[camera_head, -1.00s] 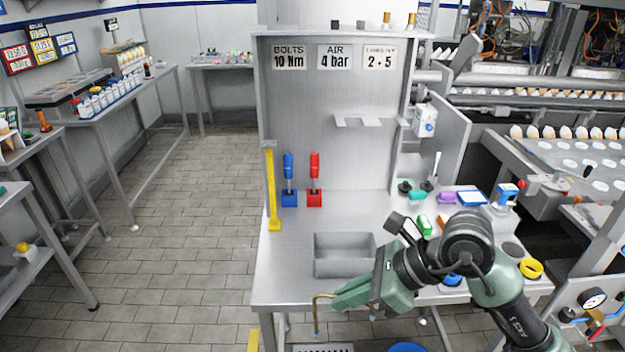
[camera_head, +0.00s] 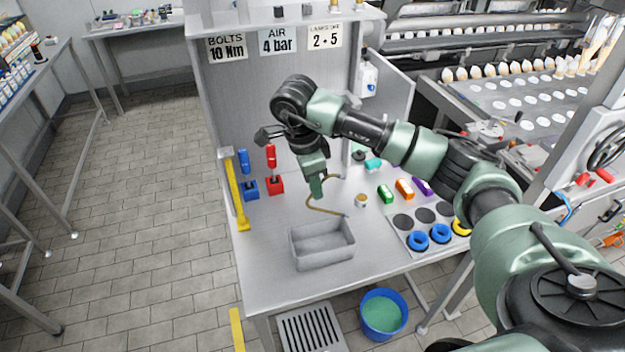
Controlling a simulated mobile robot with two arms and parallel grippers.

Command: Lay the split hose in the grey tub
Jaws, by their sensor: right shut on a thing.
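The split hose (camera_head: 326,210) is a thin, bent brown tube with a bluish end at its right. My right gripper (camera_head: 317,193) points down and is shut on it, holding it above the bench. In the picture the hose hangs just above the far right rim of the grey tub. The grey tub (camera_head: 323,263) is an open rectangular bin on the steel bench, and it looks empty. My left gripper is not in view.
Red (camera_head: 276,185) and blue (camera_head: 250,190) holders with tools stand left of my gripper, beside a yellow post (camera_head: 236,200). A small tan cup (camera_head: 361,200) stands right of the hose. Blue rings (camera_head: 418,240) lie on a board at right. A blue bucket (camera_head: 383,330) is below the bench.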

